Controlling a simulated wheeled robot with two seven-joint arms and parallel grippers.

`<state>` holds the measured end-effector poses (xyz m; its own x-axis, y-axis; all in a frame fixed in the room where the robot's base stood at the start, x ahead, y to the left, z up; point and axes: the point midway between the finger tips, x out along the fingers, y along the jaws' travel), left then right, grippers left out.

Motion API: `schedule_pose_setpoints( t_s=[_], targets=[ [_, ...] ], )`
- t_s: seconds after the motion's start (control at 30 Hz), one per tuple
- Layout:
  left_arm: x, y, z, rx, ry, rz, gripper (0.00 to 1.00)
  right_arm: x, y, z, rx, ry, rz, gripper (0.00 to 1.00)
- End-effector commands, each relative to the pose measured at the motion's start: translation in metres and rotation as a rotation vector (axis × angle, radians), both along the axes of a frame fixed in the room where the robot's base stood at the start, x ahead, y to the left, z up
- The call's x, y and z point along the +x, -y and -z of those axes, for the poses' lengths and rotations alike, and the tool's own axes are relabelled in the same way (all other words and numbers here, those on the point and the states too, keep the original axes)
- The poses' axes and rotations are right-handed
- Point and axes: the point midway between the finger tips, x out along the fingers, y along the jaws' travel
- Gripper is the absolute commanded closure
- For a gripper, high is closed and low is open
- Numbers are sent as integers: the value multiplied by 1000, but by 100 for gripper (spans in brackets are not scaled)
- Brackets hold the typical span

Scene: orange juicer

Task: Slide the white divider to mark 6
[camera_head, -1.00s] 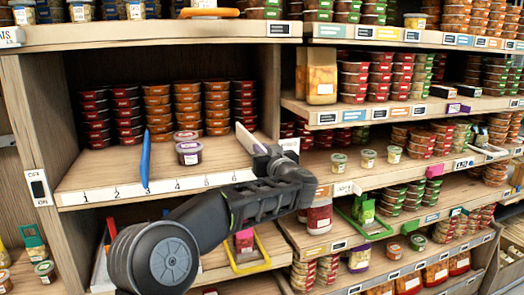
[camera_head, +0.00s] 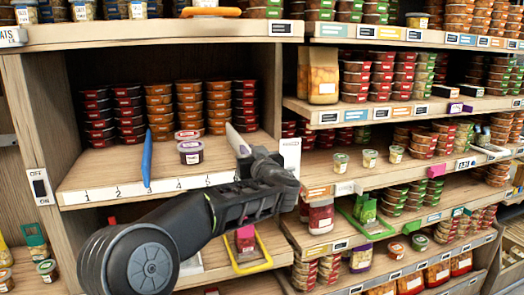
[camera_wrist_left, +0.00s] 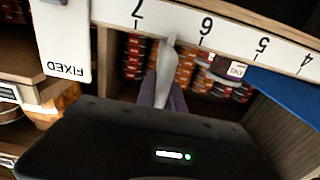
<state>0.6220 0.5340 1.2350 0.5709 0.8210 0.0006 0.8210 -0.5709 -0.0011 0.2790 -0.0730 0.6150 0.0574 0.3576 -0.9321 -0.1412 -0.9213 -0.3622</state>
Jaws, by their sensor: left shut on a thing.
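The white divider (camera_head: 238,141) stands upright on the left shelf, near the right part of the numbered strip (camera_head: 100,193). My left gripper (camera_head: 246,162) is shut on its front end and hides mark 6 in the head view. In the left wrist view, the divider (camera_wrist_left: 166,68) crosses the strip (camera_wrist_left: 232,36) between 7 and 6, about midway. The dark fingers (camera_wrist_left: 163,97) close around its near end there. My right gripper is not in view.
A blue divider (camera_head: 147,160) stands between marks 2 and 4. Two small jars (camera_head: 190,152) stand between the dividers, with stacked tubs (camera_head: 188,105) behind. A white "FIXED" plate (camera_wrist_left: 62,40) lies beyond 7. An off/on switch (camera_head: 40,187) is at the left.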

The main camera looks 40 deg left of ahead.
Motion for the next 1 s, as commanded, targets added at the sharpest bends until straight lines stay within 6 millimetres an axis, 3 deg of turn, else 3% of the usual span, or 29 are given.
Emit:
schedule_pose_setpoints(
  t_s=[0.17,0.47,0.5,0.73,1.0],
  targets=[
    [-27,-19,-2,2,1,-2,100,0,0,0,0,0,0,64],
    [-29,-20,0,-1,1,0,100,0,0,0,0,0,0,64],
    [-29,-20,0,-1,1,0,86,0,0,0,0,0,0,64],
    [-29,-20,0,-1,1,0,67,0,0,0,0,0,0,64],
    [-29,-19,0,-1,0,0,65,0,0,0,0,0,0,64]
  ],
)
